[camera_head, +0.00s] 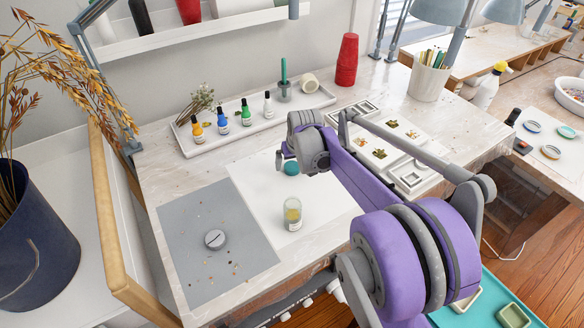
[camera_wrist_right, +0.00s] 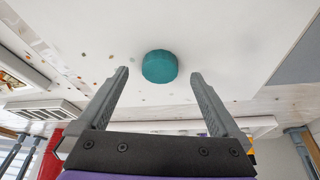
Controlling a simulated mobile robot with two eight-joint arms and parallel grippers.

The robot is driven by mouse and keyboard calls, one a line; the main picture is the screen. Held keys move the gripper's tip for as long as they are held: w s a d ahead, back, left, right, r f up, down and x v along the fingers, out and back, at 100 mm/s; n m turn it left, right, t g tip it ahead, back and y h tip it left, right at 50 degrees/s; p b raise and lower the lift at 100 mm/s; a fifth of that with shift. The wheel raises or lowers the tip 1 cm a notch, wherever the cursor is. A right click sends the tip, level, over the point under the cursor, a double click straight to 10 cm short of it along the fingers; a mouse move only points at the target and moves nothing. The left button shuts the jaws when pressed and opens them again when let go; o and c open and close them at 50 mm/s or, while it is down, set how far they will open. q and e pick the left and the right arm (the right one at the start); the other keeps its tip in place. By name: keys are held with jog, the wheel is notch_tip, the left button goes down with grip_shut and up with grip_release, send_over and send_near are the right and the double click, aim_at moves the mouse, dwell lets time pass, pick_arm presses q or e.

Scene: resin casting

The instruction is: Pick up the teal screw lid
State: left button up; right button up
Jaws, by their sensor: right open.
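The teal screw lid (camera_head: 291,168) is a small round cap on the white sheet (camera_head: 262,183) on the table. In the right wrist view the lid (camera_wrist_right: 160,66) lies just beyond the fingertips, centred between them and apart from both. My right gripper (camera_wrist_right: 158,75) is open and empty. In the head view my right gripper (camera_head: 284,154) is beside the lid, its fingers mostly hidden by the wrist. A clear jar (camera_head: 292,214) with yellowish content stands nearer the front of the sheet. My left gripper is not in view.
A grey mat (camera_head: 190,270) with a round metal disc (camera_head: 215,239) is at the left. A white tray (camera_head: 190,148) with several small coloured bottles stands behind. White moulds (camera_head: 412,180) lie to the right under my arm. A red cup stack (camera_head: 347,60) stands at the back.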

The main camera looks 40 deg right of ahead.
jog(key=shift+x, duration=1.05)
jog(key=shift+c, duration=0.2)
jog(key=shift+r, duration=0.1)
jog(key=c, duration=1.3)
